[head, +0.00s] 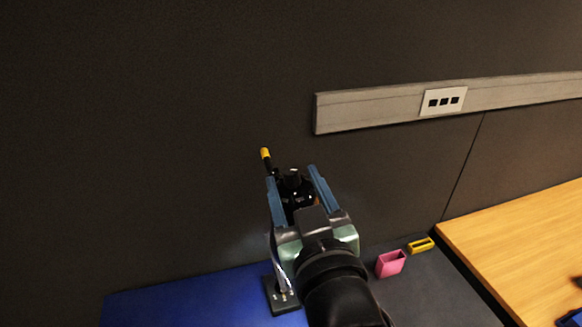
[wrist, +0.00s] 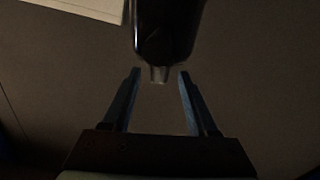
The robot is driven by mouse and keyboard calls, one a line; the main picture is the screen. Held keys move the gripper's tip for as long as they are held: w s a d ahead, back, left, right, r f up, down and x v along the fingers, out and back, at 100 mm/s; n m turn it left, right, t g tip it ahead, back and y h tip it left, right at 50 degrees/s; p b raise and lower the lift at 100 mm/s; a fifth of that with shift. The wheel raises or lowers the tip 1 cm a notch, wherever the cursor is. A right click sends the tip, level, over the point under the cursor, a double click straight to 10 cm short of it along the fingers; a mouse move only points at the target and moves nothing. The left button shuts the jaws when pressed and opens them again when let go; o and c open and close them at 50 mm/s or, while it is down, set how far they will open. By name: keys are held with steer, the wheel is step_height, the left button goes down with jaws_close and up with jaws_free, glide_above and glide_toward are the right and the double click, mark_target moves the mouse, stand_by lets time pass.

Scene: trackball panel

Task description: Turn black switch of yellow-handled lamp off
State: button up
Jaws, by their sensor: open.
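The lamp has a black head (head: 292,182) with a yellow-tipped handle (head: 265,154) sticking up at its left in the head view. Its dark base (head: 283,297) stands on the blue surface below. My gripper (head: 293,174) is open, with its two blue fingers reaching up on either side of the lamp head in this view. In the wrist view my gripper (wrist: 158,73) is open and empty. The black lamp part (wrist: 166,30) ends in a small grey stub (wrist: 159,74) between the fingertips, apart from both. I cannot tell whether this stub is the switch. My gripper and arm hide part of the lamp.
A dark wall stands behind the lamp, with a grey rail (head: 370,112) and socket plate (head: 443,101) to the right. A pink container (head: 390,263) and yellow object (head: 421,245) lie right of my arm. A wooden table (head: 520,240) is at the far right.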

steer(key=shift+p+x, duration=0.3)
steer(key=shift+x, duration=1.05)
jaws_close()
